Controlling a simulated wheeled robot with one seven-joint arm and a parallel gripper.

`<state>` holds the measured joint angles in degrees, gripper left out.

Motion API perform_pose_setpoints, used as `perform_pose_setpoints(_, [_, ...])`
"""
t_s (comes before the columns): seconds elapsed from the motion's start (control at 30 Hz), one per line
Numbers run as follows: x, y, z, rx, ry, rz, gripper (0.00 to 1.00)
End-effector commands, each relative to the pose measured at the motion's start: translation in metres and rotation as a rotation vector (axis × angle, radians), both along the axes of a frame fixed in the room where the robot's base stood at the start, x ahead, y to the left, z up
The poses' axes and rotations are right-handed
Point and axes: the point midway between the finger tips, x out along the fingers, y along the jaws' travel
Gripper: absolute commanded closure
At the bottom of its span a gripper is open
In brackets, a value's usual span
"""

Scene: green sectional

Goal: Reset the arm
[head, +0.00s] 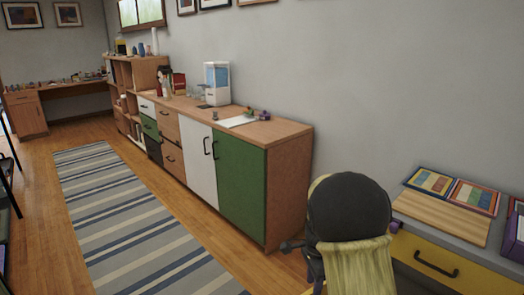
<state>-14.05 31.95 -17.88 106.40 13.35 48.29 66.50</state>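My arm and my gripper do not show in the head view. Whether the gripper is open or shut is out of sight, and so is anything it may hold.
A long wooden cabinet (287,190) with white and green doors runs along the wall. A chair-like black and yellow object (350,210) stands at the lower right, beside a yellow-drawer desk (440,262). A striped rug (125,215) lies on clear wooden floor at the left.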

Motion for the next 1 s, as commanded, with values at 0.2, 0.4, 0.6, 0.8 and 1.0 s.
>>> perform_pose_setpoints(0.2, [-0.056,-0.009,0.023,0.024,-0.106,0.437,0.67])
perform_pose_setpoints(0.4, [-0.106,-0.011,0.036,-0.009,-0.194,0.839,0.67])
perform_pose_setpoints(0.6, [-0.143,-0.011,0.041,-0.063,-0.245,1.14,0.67])
perform_pose_setpoints(0.8, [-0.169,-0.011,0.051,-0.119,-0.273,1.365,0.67])
perform_pose_setpoints(1.0, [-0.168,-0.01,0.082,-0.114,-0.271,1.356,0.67])
